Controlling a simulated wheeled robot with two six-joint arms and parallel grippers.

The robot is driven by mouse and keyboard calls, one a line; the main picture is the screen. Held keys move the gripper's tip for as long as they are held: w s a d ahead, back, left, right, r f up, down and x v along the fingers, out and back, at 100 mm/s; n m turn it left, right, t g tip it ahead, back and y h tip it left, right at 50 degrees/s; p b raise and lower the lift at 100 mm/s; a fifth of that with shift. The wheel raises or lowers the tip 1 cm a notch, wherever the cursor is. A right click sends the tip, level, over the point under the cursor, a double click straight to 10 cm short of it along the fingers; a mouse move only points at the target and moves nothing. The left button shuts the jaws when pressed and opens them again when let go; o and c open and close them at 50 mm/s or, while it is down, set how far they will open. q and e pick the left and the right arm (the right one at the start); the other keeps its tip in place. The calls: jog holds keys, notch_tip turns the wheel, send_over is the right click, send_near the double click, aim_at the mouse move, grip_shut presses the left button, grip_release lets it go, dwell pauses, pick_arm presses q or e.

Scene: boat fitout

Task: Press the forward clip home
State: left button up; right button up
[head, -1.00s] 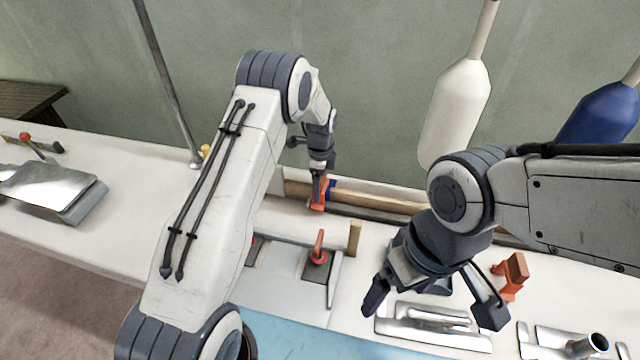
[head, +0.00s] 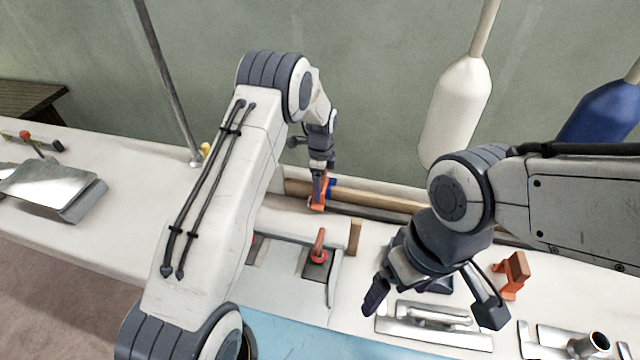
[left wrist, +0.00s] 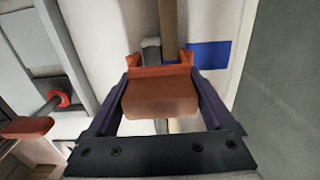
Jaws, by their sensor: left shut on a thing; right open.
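An orange clip with a brown block-shaped back (left wrist: 160,97) sits between the two dark fingers of my left gripper (left wrist: 162,100), which is shut on it. In the head view the held clip (head: 317,203) is at the rail along the back of the bench, beside a blue mark (head: 331,184). In the left wrist view its two orange prongs point toward a grey line and a brown strip (left wrist: 168,18). I cannot tell whether the clip is fully seated. My right gripper (head: 436,306) is open and empty above the bench. A second orange clip (head: 514,270) stands to its right.
A red-handled lever (head: 319,246) and a wooden block (head: 355,237) stand in front of the held clip. Metal fittings (head: 432,322) lie below my right gripper. A metal pole (head: 170,85) rises at the left.

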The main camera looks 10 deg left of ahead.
pick_arm(q)
jog(key=shift+s+f, duration=0.1)
jog(key=shift+f, duration=0.4)
jog(key=o, duration=1.6)
jog(key=shift+c, duration=0.2)
notch_tip(320, 180, up, 10)
jog(key=shift+r+b, duration=0.25)
jog(key=shift+b, duration=0.55)
jog(key=shift+f, duration=0.15)
notch_tip(320, 180, down, 10)
jog(key=shift+r+p, duration=0.1)
jog(key=shift+p, duration=0.5)
